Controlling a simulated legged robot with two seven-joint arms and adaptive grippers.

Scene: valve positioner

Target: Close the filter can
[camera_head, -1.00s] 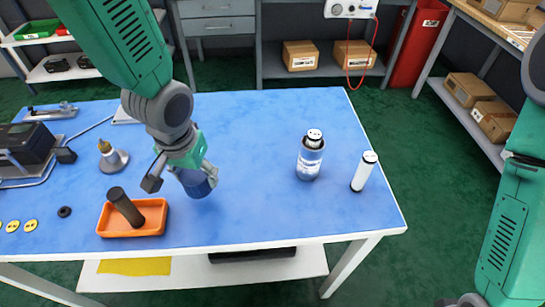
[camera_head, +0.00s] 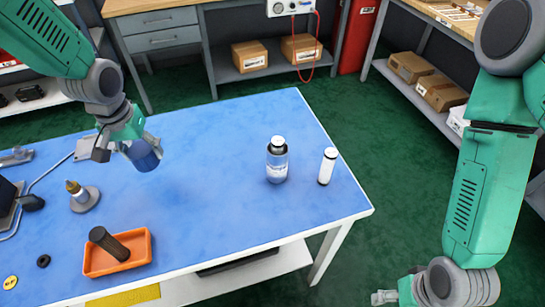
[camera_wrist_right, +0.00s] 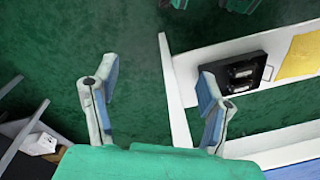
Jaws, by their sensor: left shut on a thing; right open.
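A can (camera_head: 277,165) stands upright on the blue table, right of the middle. It has a grey-blue body with a pale label, a dark band above and a white top piece sticking up. My left gripper (camera_head: 130,148) is shut on a blue cup-like part (camera_head: 144,155), held over the left half of the table and well apart from the can. Its inside is hidden. My right gripper (camera_head: 384,297) is low, off the table's right front side. In the right wrist view its fingers (camera_wrist_right: 158,75) are spread, with nothing between them.
A white cylinder (camera_head: 327,166) stands right of the can. An orange tray (camera_head: 118,268) with a dark cylinder (camera_head: 109,243) sits at the front left. A small grey-based fitting (camera_head: 83,198) stands behind it. The table's middle is clear.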

